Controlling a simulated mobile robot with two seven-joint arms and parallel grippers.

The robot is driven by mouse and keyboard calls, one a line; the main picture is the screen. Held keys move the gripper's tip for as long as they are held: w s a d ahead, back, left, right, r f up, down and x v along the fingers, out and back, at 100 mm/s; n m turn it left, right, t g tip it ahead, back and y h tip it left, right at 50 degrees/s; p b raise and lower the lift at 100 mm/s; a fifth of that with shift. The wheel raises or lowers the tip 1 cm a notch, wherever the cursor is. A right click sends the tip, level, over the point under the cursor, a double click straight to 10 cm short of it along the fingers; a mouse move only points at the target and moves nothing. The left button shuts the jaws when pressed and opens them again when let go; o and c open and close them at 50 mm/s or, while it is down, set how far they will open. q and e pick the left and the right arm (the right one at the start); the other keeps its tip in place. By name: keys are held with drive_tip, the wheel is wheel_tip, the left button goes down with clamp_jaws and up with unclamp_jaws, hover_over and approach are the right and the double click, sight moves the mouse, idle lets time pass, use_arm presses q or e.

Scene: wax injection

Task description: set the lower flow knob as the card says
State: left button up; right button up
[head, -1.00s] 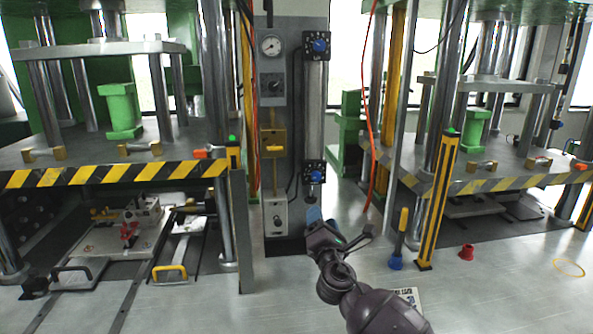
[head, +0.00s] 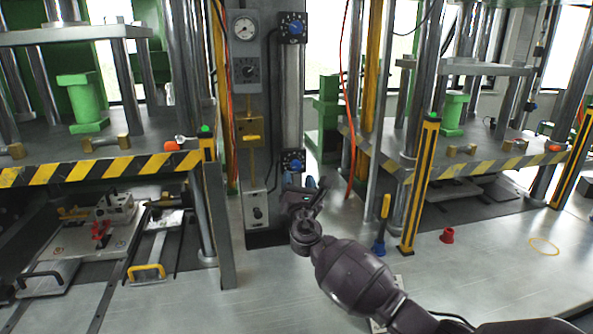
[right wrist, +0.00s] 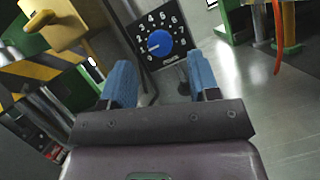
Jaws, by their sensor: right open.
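The lower flow knob (head: 293,161) is a blue knob on a black numbered dial, low on the grey column. The right wrist view shows this knob (right wrist: 159,42) ahead of the fingers, its white mark toward the low numbers at the left; the exact number is unclear. My right gripper (head: 307,184) is just below the dial. Its two blue fingers (right wrist: 161,85) are apart, with nothing between them, and do not touch the knob. A white printed sheet, perhaps the card (head: 378,326), is mostly hidden behind my right arm; its text is unreadable. My left gripper is out of view.
Striped press tables flank the column. A yellow post (head: 419,185) and an orange hose (head: 347,100) stand to the right.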

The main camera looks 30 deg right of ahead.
sight(296, 168)
drive_tip(key=shift+x, duration=2.05)
drive_tip(key=c, duration=0.9)
